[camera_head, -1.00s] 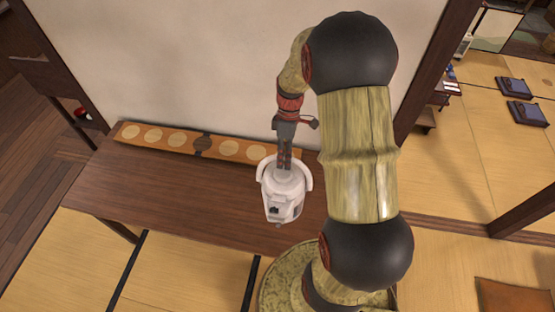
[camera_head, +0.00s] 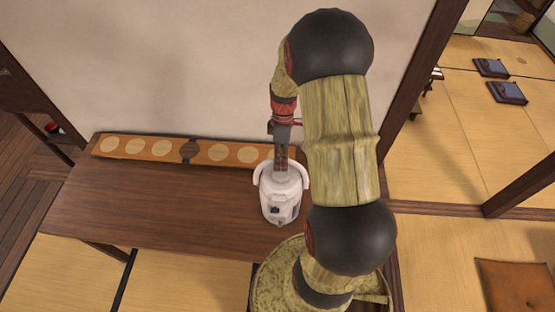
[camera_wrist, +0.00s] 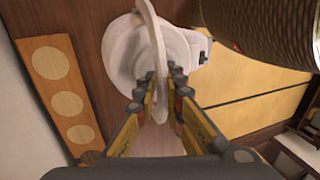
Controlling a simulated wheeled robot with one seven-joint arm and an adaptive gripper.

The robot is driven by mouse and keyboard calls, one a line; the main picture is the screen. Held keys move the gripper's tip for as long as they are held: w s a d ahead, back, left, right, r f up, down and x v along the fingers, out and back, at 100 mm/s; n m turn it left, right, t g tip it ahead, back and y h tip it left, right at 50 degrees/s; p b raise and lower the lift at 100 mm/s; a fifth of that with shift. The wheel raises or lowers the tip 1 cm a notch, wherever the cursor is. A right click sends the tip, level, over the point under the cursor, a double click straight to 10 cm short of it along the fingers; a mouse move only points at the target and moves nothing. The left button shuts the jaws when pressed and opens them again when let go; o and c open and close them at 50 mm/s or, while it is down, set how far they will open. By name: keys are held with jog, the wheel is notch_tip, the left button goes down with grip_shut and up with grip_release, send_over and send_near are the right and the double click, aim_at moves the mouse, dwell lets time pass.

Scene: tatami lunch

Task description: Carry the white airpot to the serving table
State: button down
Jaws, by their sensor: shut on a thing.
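The white airpot (camera_head: 281,196) is upright over the right part of the dark wooden table (camera_head: 165,200). I cannot tell whether its base touches the top. My gripper (camera_head: 281,167) comes down from above and is shut on the airpot's carrying handle. In the wrist view the raised white handle (camera_wrist: 155,45) runs between the two fingers (camera_wrist: 160,88), with the airpot's round lid (camera_wrist: 125,50) behind it. Which table is the serving table is not marked in these views.
An orange runner with pale discs (camera_head: 165,149) lies along the table's back edge, against a plain wall (camera_head: 180,60). Tatami floor (camera_head: 460,150) opens to the right, with dark blue cushions (camera_head: 507,92) and a brown cushion (camera_head: 515,284). A wooden post (camera_head: 520,188) stands there.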

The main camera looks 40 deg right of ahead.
jog(key=shift+s+f, duration=0.1)
jog(key=shift+f, duration=0.25)
jog(key=c, duration=2.2)
grip_release()
jog(key=shift+s+a+f, duration=0.1)
jog(key=shift+s+f, duration=0.05)
jog(key=shift+o, duration=1.4)
